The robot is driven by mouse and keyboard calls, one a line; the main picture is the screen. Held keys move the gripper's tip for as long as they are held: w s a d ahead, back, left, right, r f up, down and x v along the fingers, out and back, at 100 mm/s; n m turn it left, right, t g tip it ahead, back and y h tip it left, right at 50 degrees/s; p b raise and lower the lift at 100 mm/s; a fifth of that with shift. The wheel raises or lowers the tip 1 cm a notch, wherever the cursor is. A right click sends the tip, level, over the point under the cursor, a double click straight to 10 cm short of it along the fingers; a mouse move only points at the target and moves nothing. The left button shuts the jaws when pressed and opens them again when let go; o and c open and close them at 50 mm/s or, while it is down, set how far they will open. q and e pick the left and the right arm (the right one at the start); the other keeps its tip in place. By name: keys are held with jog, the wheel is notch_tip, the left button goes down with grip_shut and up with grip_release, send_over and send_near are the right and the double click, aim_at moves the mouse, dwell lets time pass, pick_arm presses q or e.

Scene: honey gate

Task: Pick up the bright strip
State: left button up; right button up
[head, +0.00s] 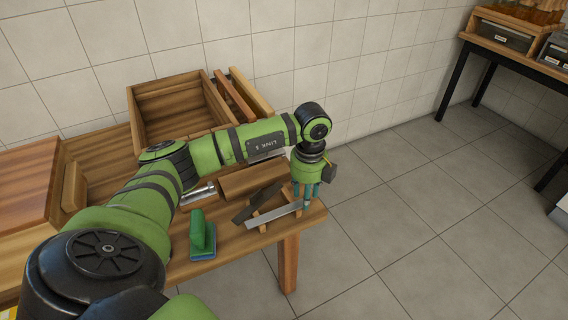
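The bright strip (268,218) is a flat, pale silver bar at the front right corner of the wooden table, lying slantwise by a dark strip (258,203) and small wooden pieces. My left gripper (306,205) points down at the strip's right end, its teal fingers at or very close to it. At this size I cannot tell whether the fingers are closed on the strip or stand around it. My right gripper is not in view.
A green brush-like tool with a blue base (202,238) stands left of the strip. A wooden block (252,178) and a metal cylinder (199,194) lie behind. An open wooden crate (172,84) stands at the back. Clear floor lies to the right.

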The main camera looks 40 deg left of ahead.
pick_arm(q)
jog(key=shift+f, duration=0.25)
grip_shut()
jog(key=shift+r, duration=0.15)
